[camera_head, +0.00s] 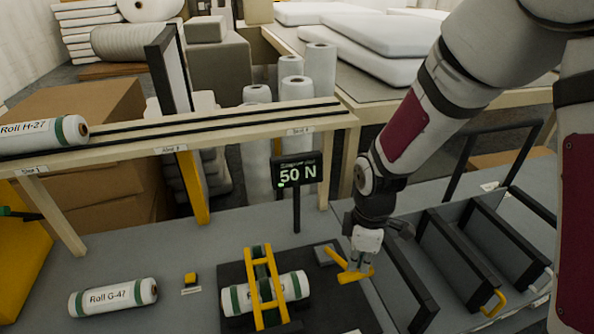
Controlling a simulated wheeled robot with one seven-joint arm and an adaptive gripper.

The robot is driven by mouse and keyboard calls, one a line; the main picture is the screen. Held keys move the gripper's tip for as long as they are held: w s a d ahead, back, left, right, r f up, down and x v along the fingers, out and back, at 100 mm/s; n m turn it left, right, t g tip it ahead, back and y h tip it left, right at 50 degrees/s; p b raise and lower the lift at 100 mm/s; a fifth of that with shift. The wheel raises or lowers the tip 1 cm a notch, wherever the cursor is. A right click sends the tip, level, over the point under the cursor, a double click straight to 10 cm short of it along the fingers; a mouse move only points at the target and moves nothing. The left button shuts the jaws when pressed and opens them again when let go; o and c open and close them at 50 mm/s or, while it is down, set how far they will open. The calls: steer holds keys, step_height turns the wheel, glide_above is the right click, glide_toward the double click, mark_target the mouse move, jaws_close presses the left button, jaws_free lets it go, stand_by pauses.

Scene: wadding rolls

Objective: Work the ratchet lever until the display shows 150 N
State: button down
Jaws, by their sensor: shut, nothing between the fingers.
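The display (296,173) stands on a post behind the clamping station and reads 50 N. The yellow ratchet lever (354,275) sticks out at the right of the dark base plate (238,272). My gripper (361,266) is shut and empty, pointing down at the lever. I cannot tell whether its fingertips touch the lever. A white roll with green bands (290,287) lies under a yellow frame (257,265) on the plate, its label partly hidden by the frame.
Roll G-47 (113,297) lies on the table at left, with a small yellow block (190,279) beside it. Roll H-27 (42,134) rests on a raised rail shelf (225,124). Dark bins with yellow handles (492,304) stand right of my gripper.

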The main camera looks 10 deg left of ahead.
steer(key=shift+f, duration=0.85)
steer(key=s+d+f+b, duration=0.1)
steer(key=s+f+b, duration=0.1)
steer(key=f, duration=0.5)
steer(key=shift+s+d+f, duration=0.15)
steer(key=shift+s+f, duration=0.2)
steer(key=shift+s, duration=0.3)
steer(key=shift+r, duration=0.1)
steer(key=shift+w+a+r+p, duration=0.2)
steer(key=shift+w+r+p, duration=0.35)
steer(key=shift+r, duration=1.1)
steer(key=shift+w+a+r+p, duration=0.25)
steer(key=shift+w+r+p, duration=0.3)
steer(key=shift+r, duration=1.1)
steer(key=shift+w+a+r+p, duration=0.2)
steer(key=shift+w+r+p, duration=0.35)
steer(key=shift+r, duration=1.1)
steer(key=shift+f, duration=0.15)
